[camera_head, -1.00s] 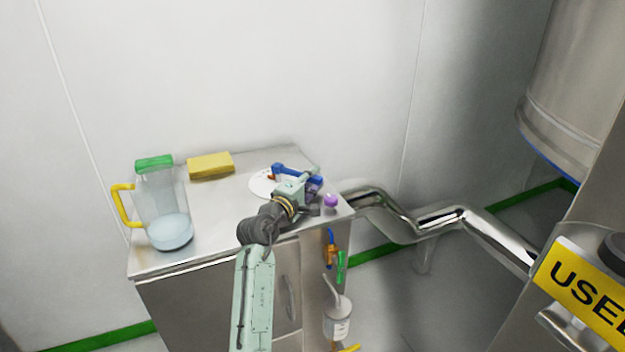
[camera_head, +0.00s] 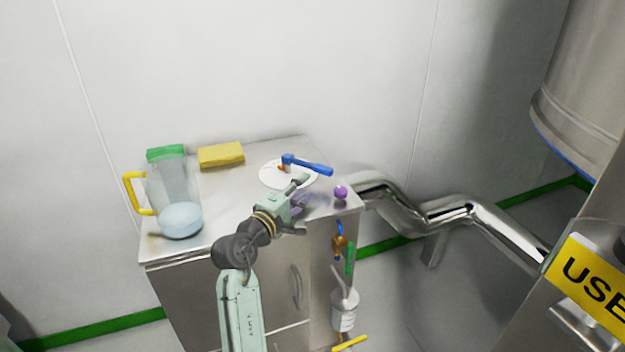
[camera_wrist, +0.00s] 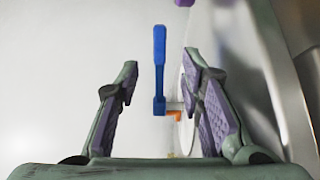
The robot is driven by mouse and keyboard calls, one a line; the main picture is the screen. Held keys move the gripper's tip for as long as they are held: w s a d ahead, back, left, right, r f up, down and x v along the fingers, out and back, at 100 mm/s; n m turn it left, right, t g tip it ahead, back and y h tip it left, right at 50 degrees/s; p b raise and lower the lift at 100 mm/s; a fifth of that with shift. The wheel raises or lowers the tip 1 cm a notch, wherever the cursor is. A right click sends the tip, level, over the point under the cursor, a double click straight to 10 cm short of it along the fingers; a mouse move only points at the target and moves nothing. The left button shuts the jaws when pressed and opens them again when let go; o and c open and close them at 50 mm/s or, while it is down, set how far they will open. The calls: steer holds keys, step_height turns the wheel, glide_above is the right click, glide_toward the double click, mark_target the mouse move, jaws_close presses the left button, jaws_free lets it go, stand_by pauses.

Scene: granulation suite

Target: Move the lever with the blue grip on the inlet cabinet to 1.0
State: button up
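The lever with the blue grip (camera_head: 310,164) sits on a round white dial plate (camera_head: 272,179) on top of the inlet cabinet (camera_head: 235,215). Its grip points to the right in the head view, and an orange part (camera_head: 281,168) shows by its pivot. My gripper (camera_head: 303,192) is just in front of the lever, apart from it. In the wrist view the gripper (camera_wrist: 162,105) is open, and the blue grip (camera_wrist: 159,62) shows between and beyond the two fingers, touching neither. The dial's markings cannot be read.
A clear jug with a yellow handle (camera_head: 180,215) and a yellow block (camera_head: 222,155) stand on the cabinet's left part. A purple knob (camera_head: 340,192) is at the right edge. A steel pipe (camera_head: 450,212) runs off to the right. Small valves and a white bottle (camera_head: 344,310) hang on the cabinet's side.

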steer(key=shift+v, duration=0.85)
steer(key=shift+c, duration=0.4)
